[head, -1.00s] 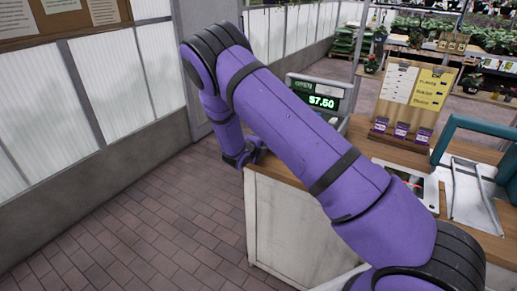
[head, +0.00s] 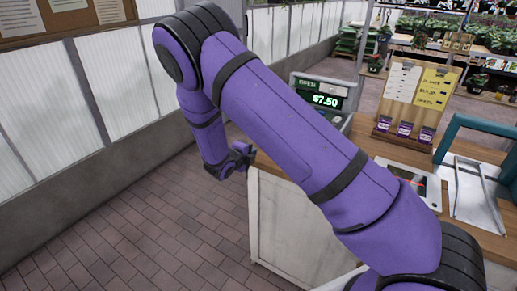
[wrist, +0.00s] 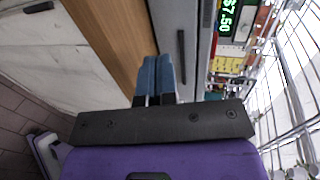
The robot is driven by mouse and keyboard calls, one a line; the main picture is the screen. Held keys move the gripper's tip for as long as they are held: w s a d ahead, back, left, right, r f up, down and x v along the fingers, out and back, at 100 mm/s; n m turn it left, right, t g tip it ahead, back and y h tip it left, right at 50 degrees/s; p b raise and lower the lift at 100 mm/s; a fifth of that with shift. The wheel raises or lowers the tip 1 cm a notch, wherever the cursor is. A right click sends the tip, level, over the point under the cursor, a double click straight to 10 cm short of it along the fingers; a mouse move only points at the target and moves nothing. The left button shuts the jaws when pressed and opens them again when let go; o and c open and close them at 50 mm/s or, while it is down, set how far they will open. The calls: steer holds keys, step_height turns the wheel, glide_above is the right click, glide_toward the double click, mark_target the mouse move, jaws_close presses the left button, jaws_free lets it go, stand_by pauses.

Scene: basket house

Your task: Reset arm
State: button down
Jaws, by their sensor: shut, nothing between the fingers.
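My purple arm reaches across the head view from the lower right to the upper left, bent at the elbow, with its forearm hanging down. The wrist end hangs beside the left end of the checkout counter (head: 285,215), and the fingers are not clear there. In the wrist view my gripper (wrist: 157,62) has its two blue fingers together and nothing between them. The wooden counter edge (wrist: 110,35) and its pale side (wrist: 75,60) lie beyond and left of the fingers.
A register display (head: 322,95) reading $7.50 stands on the counter. A sign board (head: 418,85), a scanner plate (head: 415,186) and a teal-handled basket (head: 475,125) are farther right. The tiled floor (head: 120,240) to the left is clear, up to the panelled wall (head: 90,90).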

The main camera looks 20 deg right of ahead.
steer(key=shift+v, duration=1.55)
steer(key=s+d+r+m+g+y, duration=0.2)
steer(key=s+d+r+m+g, duration=0.25)
steer(key=s+r+m, duration=0.55)
steer(key=s+d+r+m+g+y, duration=0.25)
steer(key=s+d+r+m, duration=0.3)
steer(key=r+m, duration=0.7)
steer(key=s+a+r+m+t+y, duration=0.1)
steer(key=s+r+m+y, duration=0.2)
steer(key=s+m, duration=0.7)
steer(key=s+a+r+m+t+y, duration=0.2)
steer(key=s+r+m+y, duration=0.2)
steer(key=s+r+m, duration=0.4)
steer(key=s+m, duration=0.3)
steer(key=s, duration=0.2)
steer(key=shift+s+a+r, duration=0.15)
steer(key=shift+s+r, duration=0.1)
steer(key=shift+r, duration=0.1)
